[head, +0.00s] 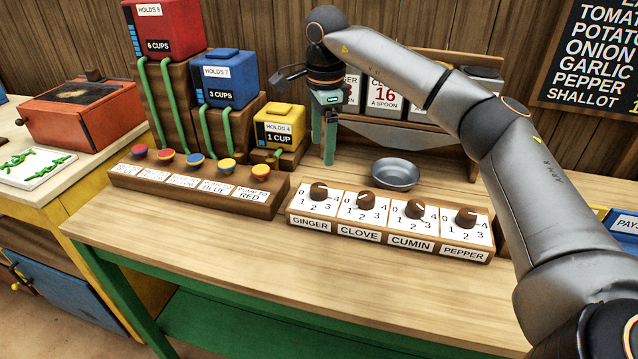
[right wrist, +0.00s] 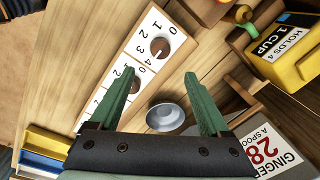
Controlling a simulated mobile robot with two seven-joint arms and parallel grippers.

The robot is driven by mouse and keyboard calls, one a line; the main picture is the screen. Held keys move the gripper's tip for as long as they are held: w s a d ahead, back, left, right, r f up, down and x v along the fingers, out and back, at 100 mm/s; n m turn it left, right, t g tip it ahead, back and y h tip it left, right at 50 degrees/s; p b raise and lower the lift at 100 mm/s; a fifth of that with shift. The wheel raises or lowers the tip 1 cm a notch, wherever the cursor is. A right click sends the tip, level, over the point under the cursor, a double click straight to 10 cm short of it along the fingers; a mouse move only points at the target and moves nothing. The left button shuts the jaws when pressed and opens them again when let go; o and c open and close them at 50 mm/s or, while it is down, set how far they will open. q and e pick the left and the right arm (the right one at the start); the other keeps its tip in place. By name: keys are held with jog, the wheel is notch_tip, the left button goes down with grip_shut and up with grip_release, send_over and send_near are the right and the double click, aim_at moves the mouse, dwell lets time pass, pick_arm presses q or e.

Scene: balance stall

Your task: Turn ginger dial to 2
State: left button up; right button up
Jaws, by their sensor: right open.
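The ginger dial (head: 318,191) is a round brown knob on a white plate numbered 0 to 4, at the left end of the spice dial row. I cannot tell which number its pointer marks. It also shows as a brown knob (right wrist: 160,47) near the top of the right wrist view, beyond my fingertips. My right gripper (head: 329,158) is open and empty, pointing down above the table behind the ginger dial, apart from it. Its two green fingers (right wrist: 160,78) stand wide apart in the right wrist view. My left gripper is not in view.
The clove (head: 366,201), cumin (head: 415,209) and pepper (head: 466,217) dials sit to the right. A grey bowl (head: 396,173) stands behind them. A board of coloured buttons (head: 196,160) lies left. Spice bins stand behind my gripper. The table front (head: 250,245) is clear.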

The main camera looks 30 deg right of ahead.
aim_at(320, 187)
jog(key=f, duration=1.1)
jog(key=shift+w, duration=0.4)
jog(key=shift+c, duration=0.2)
grip_shut()
